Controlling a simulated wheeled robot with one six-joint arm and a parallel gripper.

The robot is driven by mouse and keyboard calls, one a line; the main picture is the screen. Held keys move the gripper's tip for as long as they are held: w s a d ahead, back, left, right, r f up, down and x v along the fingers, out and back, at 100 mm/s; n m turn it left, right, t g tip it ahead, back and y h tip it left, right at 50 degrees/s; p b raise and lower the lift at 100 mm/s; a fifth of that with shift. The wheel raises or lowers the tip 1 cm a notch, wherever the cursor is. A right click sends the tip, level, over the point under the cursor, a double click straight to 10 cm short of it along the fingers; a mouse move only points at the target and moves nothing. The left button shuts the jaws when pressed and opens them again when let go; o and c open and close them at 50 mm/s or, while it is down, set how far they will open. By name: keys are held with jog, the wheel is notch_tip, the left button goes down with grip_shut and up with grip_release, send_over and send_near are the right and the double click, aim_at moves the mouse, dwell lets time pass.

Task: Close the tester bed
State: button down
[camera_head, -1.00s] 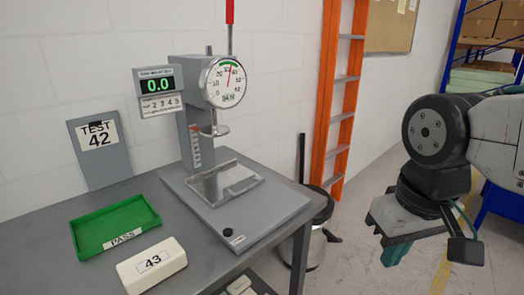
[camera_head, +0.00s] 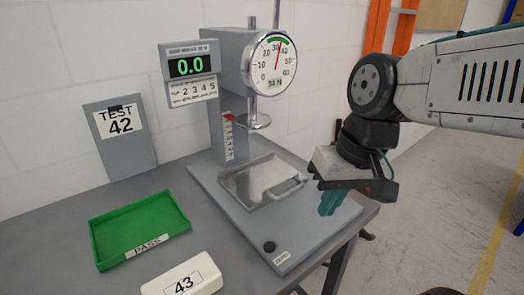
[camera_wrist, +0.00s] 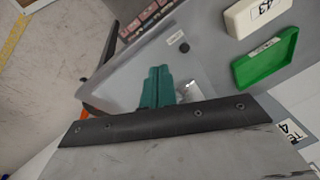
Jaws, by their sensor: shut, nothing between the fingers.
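The tester (camera_head: 228,105) stands on the grey table, with a round dial above and a display reading 0.0. Its bed (camera_head: 250,178) is a shiny metal tray on the grey base plate, with a bar handle (camera_head: 288,190) on its front right side. The bed sits forward of the round press plate (camera_head: 256,121) and looks empty. My gripper (camera_head: 328,207) has teal fingers, shut and empty, to the right of the handle and apart from it, near the base plate's right edge. In the wrist view, my fingers (camera_wrist: 157,84) hide most of the bed.
A green PASS tray (camera_head: 104,250) and a white block marked 43 (camera_head: 183,277) lie at the front left. A TEST 42 sign (camera_head: 125,155) leans on the wall. A dark knob (camera_head: 269,247) is on the base plate's front. An orange ladder (camera_head: 377,35) stands behind my arm.

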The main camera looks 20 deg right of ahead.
aim_at(272, 155)
jog(key=w+a+m+t+y, duration=0.2)
jog(key=w+m+y, duration=0.1)
jog(key=w, duration=0.7)
jog(key=w+d+f+m+t, duration=0.1)
jog(key=w+d+f+m, duration=0.1)
jog(key=w+d+m, duration=0.1)
jog(key=w+d+f+m+t+h, duration=0.1)
jog(key=w+d+m+t, duration=0.1)
jog(key=w+d, duration=0.3)
jog(key=w+d+f+m+t, duration=0.2)
jog(key=w+d+m, duration=0.2)
jog(key=w, duration=0.4)
jog(key=shift+d+f+m+h, duration=0.1)
jog(key=shift+f+m+h, duration=0.3)
jog(key=shift+m, duration=0.2)
jog(key=shift+w+d+f, duration=0.15)
jog(key=shift+w+f, duration=0.1)
jog(key=x, duration=0.9)
jog(key=w, duration=0.1)
jog(key=w+a, duration=0.1)
jog(key=w, duration=0.1)
jog(key=shift+w+a+f, duration=0.1)
jog(key=shift+w, duration=0.05)
jog(key=shift+w+a, duration=0.1)
jog(key=shift+w, duration=0.35)
